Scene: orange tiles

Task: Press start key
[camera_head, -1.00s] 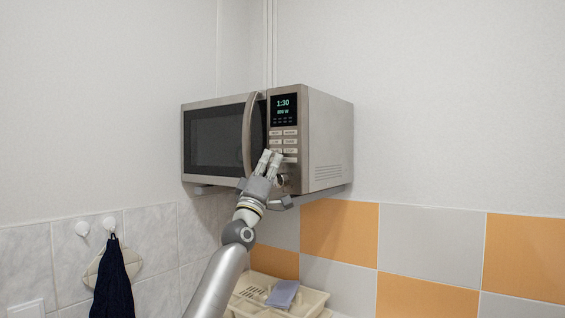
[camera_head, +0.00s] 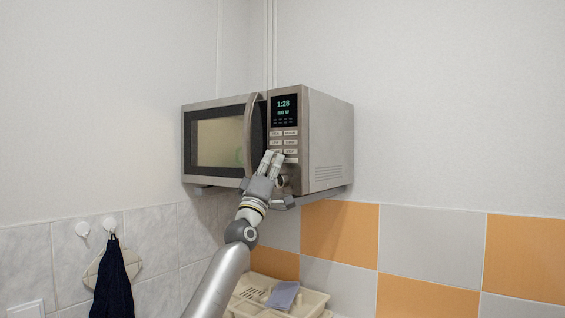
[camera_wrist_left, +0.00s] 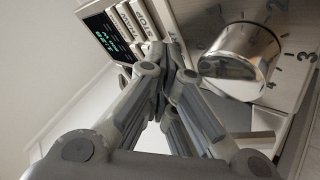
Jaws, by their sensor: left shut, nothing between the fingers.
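The microwave (camera_head: 328,140) is mounted in the corner with its door shut. Its window (camera_head: 220,142) is lit, and a faint greenish shape shows inside. The display (camera_head: 284,108) reads about 1:28. My left gripper (camera_head: 273,155) is shut and empty, with its fingertips at the lower keys of the panel. In the left wrist view the fingertips (camera_wrist_left: 168,50) cover part of the key beside the STOP key (camera_wrist_left: 143,18); only its end letters show. I cannot tell whether they touch it. The round knob (camera_wrist_left: 240,58) is beside the fingers.
A cream dish rack (camera_head: 312,300) with a grey-blue item (camera_head: 283,295) stands below the microwave. A dark towel (camera_head: 113,280) hangs from wall hooks (camera_head: 82,228) at the left. The wall to the right is clear.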

